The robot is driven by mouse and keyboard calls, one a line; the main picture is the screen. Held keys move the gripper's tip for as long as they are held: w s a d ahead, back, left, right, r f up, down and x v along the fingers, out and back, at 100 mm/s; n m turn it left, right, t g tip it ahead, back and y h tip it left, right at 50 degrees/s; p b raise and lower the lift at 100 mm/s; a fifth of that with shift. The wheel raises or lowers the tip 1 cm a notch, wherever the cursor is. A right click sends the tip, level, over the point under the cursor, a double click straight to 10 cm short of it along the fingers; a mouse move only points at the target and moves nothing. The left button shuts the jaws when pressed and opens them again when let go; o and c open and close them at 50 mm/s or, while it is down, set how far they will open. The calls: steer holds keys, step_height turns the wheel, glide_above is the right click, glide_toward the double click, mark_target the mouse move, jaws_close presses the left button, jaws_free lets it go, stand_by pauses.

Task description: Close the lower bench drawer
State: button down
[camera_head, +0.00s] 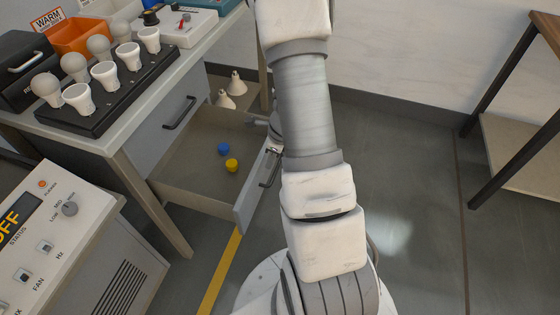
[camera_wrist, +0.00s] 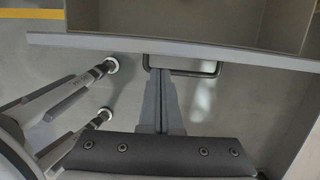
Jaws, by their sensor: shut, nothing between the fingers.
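The lower bench drawer (camera_head: 185,165) is pulled out from the bench in the head view, with a blue and a yellow item inside. Its grey front panel (camera_head: 252,200) carries a dark bar handle (camera_head: 270,168). In the wrist view the drawer's front edge (camera_wrist: 90,43) crosses the upper part, with the handle (camera_wrist: 214,70) below it. My gripper (camera_wrist: 157,72) is shut and empty, its tips by the handle's left part close to the drawer front. Whether they touch is unclear. In the head view my arm mostly hides the gripper.
The upper drawer (camera_head: 178,115) is shut. On the bench stand a black rack (camera_head: 120,100) of bulbs and sockets and an orange bin (camera_head: 82,38). A control panel (camera_head: 50,240) is at lower left. A table (camera_head: 520,150) stands at right, with clear floor (camera_head: 410,150) before it.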

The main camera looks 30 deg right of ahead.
steer(key=shift+w+a, duration=0.35)
steer(key=shift+w, duration=0.05)
steer(key=w+a+p, duration=0.9)
steer(key=w+a, duration=0.3)
steer(key=w, duration=0.3)
steer(key=shift+w+p, duration=0.35)
steer(key=shift+s, duration=0.15)
